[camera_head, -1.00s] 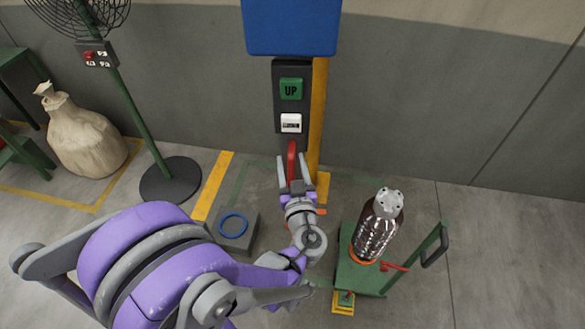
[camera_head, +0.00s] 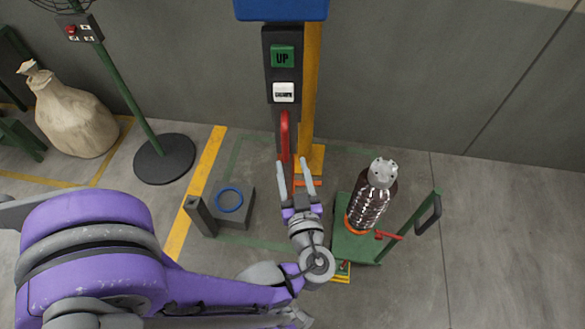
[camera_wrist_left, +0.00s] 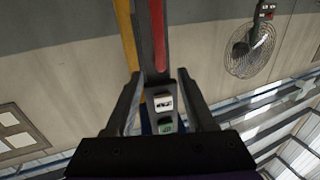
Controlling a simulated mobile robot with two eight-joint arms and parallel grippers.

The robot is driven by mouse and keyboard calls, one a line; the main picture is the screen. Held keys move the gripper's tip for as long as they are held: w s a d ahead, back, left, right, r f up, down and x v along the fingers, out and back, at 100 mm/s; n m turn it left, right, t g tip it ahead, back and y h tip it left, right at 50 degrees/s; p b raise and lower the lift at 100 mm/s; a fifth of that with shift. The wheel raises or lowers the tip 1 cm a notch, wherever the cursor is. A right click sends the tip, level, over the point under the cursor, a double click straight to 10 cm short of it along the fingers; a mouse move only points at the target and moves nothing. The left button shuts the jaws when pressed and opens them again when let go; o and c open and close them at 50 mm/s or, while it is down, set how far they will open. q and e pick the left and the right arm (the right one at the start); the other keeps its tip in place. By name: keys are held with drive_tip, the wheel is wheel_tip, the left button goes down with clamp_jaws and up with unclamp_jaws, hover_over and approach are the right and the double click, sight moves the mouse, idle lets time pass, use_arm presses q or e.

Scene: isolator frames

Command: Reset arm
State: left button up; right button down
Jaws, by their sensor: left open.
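My left arm (camera_head: 215,285) comes in from the left, purple and grey. My left gripper (camera_head: 296,170) is open and empty, its two fingers pointing at the lower part of the control post. The red handle (camera_head: 285,135) on the post is just beyond the fingertips in the head view; I cannot tell whether they touch it. In the left wrist view the gripper (camera_wrist_left: 157,80) also shows open, with the post's red handle (camera_wrist_left: 158,35) and the buttons seen between and beyond the fingers. My right gripper is not in view.
The post carries a green UP button (camera_head: 282,56) and a white button (camera_head: 284,92). A grey block with a blue ring (camera_head: 229,200), a fan stand (camera_head: 163,158) and a sack (camera_head: 75,120) are on the left.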

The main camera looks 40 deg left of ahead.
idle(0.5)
use_arm(q)
wheel_tip(320, 180, down, 9)
drive_tip(key=d+m+g+h, duration=0.1)
drive_tip(key=m+g+h, duration=0.3)
drive_tip(key=m+h, duration=0.15)
drive_tip(key=s+d+r+m+g+h+p, duration=0.1)
drive_tip(key=d+m+h, duration=0.4)
drive_tip(key=d+h, duration=0.4)
drive_tip(key=shift+s+d+r, duration=0.25)
drive_tip(key=shift+d+r, duration=0.05)
drive_tip(key=shift+d, duration=0.55)
drive_tip(key=shift+a+m, duration=0.1)
drive_tip(key=shift+m, duration=0.15)
